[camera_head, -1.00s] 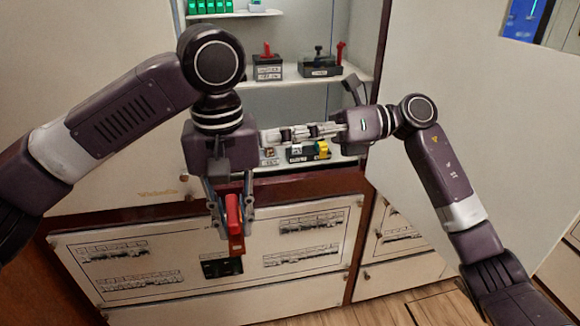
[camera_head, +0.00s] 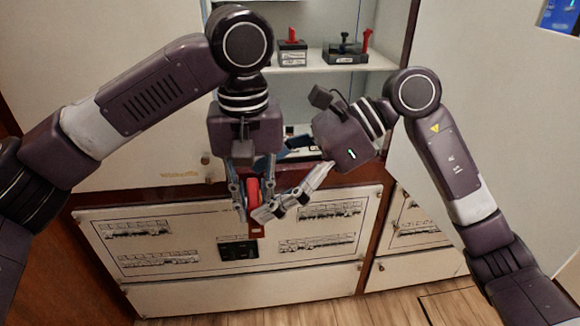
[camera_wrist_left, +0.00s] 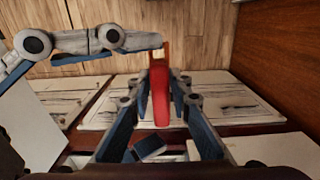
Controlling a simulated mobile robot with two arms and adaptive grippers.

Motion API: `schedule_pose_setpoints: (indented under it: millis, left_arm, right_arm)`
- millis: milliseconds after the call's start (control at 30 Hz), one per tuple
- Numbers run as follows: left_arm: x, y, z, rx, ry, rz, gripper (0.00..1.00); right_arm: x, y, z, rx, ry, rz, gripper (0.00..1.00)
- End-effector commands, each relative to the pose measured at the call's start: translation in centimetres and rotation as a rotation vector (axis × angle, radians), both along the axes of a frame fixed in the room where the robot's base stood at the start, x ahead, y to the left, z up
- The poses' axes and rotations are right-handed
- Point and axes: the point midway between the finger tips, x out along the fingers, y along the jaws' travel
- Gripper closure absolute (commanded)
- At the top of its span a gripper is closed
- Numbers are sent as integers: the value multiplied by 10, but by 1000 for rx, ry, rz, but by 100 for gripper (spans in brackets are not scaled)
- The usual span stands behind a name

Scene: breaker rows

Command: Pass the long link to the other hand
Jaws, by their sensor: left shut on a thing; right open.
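The long link (camera_head: 253,190) is red and hangs down in my left gripper (camera_head: 254,197), whose fingers are shut on its upper part. In the left wrist view the red link (camera_wrist_left: 160,95) sits between the two fingers (camera_wrist_left: 161,92), its tan end pointing away. My right gripper (camera_head: 275,207) is open and comes in from the right, its fingertips close to the link's lower part. In the left wrist view the right gripper (camera_wrist_left: 158,45) reaches in from the left beside the link's far end; contact cannot be told.
Below are a white breaker panel (camera_head: 190,268) and the wooden floor (camera_head: 400,305). A pale door (camera_head: 490,110) stands at the right.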

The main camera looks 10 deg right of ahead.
Motion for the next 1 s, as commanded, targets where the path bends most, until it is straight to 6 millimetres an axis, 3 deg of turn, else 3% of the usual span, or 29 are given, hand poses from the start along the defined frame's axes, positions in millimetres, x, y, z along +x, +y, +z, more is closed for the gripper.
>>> schedule_pose_setpoints:
  millis: [200,567,1000]
  left_arm:
    - [0,0,1,0,-1,0,100]
    - [0,0,0,0,-1,0,100]
    - [1,0,0,-1,-3,1,100]
  right_arm:
    - [-1,20,-13,1,2,1,22]
    - [0,24,-16,1,1,-1,22]
    - [-1,24,-16,1,2,3,69]
